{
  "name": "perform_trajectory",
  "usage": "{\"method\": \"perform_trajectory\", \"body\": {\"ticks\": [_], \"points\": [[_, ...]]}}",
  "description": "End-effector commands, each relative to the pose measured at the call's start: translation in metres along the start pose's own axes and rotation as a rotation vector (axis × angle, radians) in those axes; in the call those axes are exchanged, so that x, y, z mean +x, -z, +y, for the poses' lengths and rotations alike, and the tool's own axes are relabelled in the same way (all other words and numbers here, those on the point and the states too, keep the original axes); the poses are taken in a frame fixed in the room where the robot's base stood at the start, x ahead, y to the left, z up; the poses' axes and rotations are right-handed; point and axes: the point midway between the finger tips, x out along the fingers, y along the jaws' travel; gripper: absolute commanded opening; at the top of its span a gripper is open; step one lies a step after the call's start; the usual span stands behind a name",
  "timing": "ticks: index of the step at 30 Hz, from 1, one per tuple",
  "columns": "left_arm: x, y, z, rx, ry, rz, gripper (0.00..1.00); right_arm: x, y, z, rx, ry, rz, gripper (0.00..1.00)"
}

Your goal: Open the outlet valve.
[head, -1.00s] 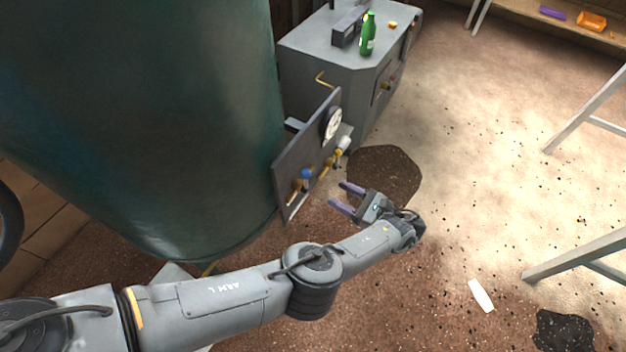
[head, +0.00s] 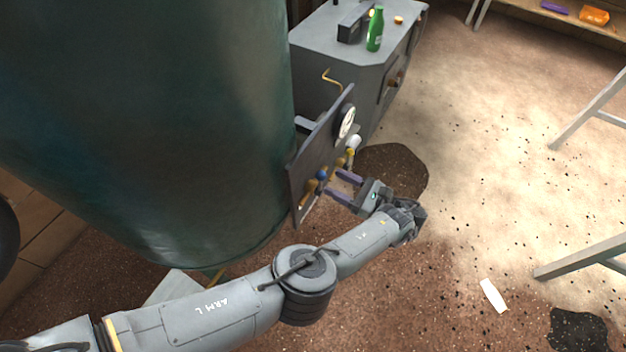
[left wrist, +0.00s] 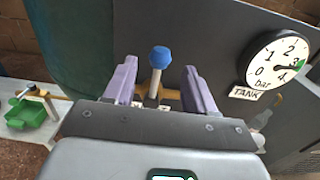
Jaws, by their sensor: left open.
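A valve with a blue-knobbed lever (head: 321,174) sits on the dark panel (head: 303,165) fixed beside the green tank. In the left wrist view the blue knob (left wrist: 160,57) stands upright between my two purple fingers, with brass piping behind it. My left gripper (head: 333,183) is open, its fingers pointing at the panel, one on each side of the lever; I see no grip on it. A second fitting with a yellow part (head: 350,153) is farther along the panel. No label naming the outlet is readable. My right gripper is not in view.
A round gauge (left wrist: 277,62) marked TANK and bar is on the panel. The large green tank (head: 150,110) fills the left. A grey cabinet (head: 345,60) with a green bottle (head: 375,29) stands behind. Open floor lies to the right.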

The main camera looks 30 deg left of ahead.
Motion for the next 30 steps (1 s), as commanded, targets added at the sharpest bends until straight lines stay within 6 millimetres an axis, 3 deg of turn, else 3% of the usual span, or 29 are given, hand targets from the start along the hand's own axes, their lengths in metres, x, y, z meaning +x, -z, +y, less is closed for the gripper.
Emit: {"method": "perform_trajectory", "body": {"ticks": [17, 30], "points": [[-0.001, -0.001, -0.001, 0.000, 0.005, 0.000, 0.55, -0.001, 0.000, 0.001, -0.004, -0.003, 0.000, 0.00], [0.018, -0.002, -0.001, 0.002, 0.004, 0.000, 0.55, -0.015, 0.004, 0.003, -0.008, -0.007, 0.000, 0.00]]}}
